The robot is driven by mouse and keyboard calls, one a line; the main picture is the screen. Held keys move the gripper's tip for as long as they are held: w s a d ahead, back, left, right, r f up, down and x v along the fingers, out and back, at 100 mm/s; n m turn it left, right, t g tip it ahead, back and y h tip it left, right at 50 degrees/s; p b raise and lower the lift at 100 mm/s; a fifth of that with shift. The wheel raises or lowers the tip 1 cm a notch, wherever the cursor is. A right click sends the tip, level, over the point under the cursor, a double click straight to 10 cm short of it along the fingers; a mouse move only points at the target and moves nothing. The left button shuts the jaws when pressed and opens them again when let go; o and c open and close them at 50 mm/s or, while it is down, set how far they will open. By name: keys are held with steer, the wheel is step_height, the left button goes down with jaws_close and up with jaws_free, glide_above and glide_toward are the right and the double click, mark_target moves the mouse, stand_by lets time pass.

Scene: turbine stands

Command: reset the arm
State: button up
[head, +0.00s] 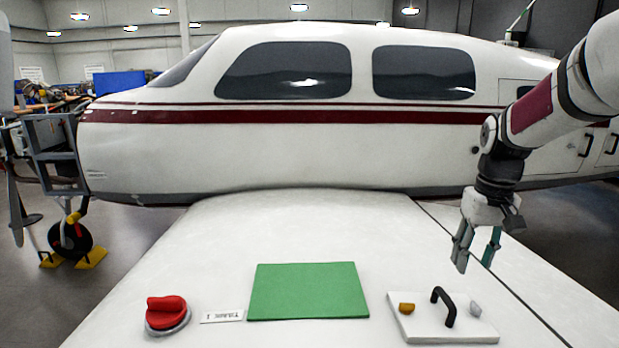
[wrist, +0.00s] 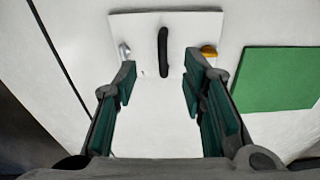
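My gripper (head: 475,256) hangs at the right of the head view, pointing down above the white wing, behind and above a white plate (head: 425,327). Its two teal-padded fingers are apart with nothing between them. In the wrist view my gripper (wrist: 158,92) is also open and empty, and the plate (wrist: 145,22) lies beyond the fingertips. The plate carries a black handle (head: 444,306), a yellow-orange latch (head: 407,308) and a grey latch (head: 475,308). The handle (wrist: 163,52) shows between the finger lines, apart from them.
A green mat (head: 308,291) lies on the wing (head: 230,240) left of the plate. A red knob (head: 166,312) and a small label (head: 222,316) are further left. The aircraft fuselage (head: 300,150) rises behind the wing. The wing surface around my gripper is clear.

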steer(key=s+a+r+t, duration=0.2)
steer(key=s+a+r, duration=0.6)
steer(key=s, duration=0.3)
steer(key=s+a+t, duration=0.1)
steer(key=s+a, duration=0.1)
steer(key=s, duration=0.5)
steer(key=s+a+f+t, duration=0.1)
steer(key=s+a, duration=0.2)
steer(key=s, duration=0.4)
steer(key=shift+f+t, duration=0.3)
